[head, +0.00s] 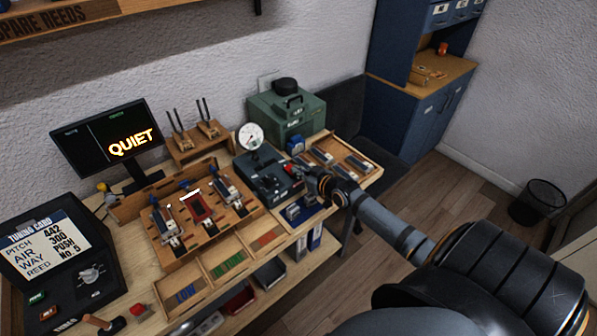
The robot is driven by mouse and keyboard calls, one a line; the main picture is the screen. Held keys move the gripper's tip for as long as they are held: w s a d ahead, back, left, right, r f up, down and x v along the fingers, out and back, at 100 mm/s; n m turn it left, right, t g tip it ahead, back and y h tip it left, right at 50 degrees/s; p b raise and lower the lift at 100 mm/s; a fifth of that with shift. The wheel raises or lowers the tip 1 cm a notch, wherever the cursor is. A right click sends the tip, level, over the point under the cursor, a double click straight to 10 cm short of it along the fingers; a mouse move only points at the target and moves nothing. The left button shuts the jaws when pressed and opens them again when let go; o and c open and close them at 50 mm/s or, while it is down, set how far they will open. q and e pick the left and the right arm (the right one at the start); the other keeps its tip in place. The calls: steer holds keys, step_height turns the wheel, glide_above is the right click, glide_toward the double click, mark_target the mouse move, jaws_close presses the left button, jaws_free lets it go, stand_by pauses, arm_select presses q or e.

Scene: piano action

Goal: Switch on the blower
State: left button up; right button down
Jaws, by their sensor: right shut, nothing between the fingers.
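A dark grey box (266,176) with a round white dial gauge (251,136) stands on the wooden bench, right of its middle. A small red part shows at its right side, beside my gripper. A green box (287,114) with a black round top and a handle stands behind it. I cannot tell for sure which of the two is the blower. My right gripper (299,174) is shut and empty at the right side of the dark box. Whether it touches the box or the red part is unclear. My left gripper is not in view.
A wooden rack (187,213) with reed parts fills the bench middle. A monitor (107,143) reading "QUIET" stands behind it. A tray (343,160) with several parts lies right of the gripper. A black case (50,258) with a tuning card stands at left.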

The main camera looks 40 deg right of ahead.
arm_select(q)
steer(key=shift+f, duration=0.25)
arm_select(e)
steer(key=shift+s+f, duration=0.15)
steer(key=shift+f, duration=0.1)
arm_select(q)
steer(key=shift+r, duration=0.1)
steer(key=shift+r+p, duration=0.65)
steer(key=shift+p, duration=0.2)
arm_select(e)
steer(key=shift+r, duration=0.8)
